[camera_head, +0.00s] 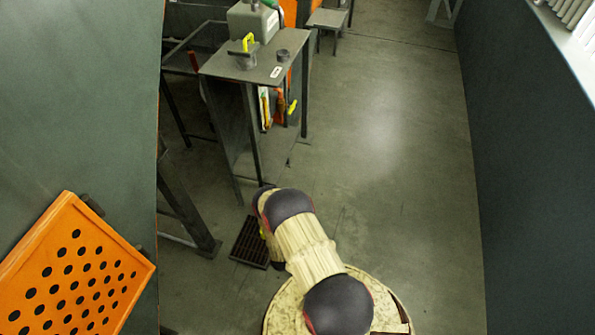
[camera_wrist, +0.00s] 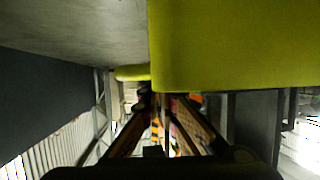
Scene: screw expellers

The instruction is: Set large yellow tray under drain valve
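A large yellow tray (camera_wrist: 235,45) fills the upper right of the wrist view, very close to the camera. A narrow yellow strip (camera_wrist: 132,72) sticks out to its left. My gripper (camera_wrist: 160,97) has its fingers drawn together at the tray's edge and appears shut on it; the contact itself is hard to see. I cannot tell which is the drain valve.
The grey metal stand (camera_head: 250,68) is ahead of my arm. A dark floor grate (camera_head: 250,243) lies left of the arm's end. An orange perforated panel (camera_head: 75,270) is at lower left. A dark wall (camera_head: 525,160) bounds the right. The floor (camera_head: 390,130) between is clear.

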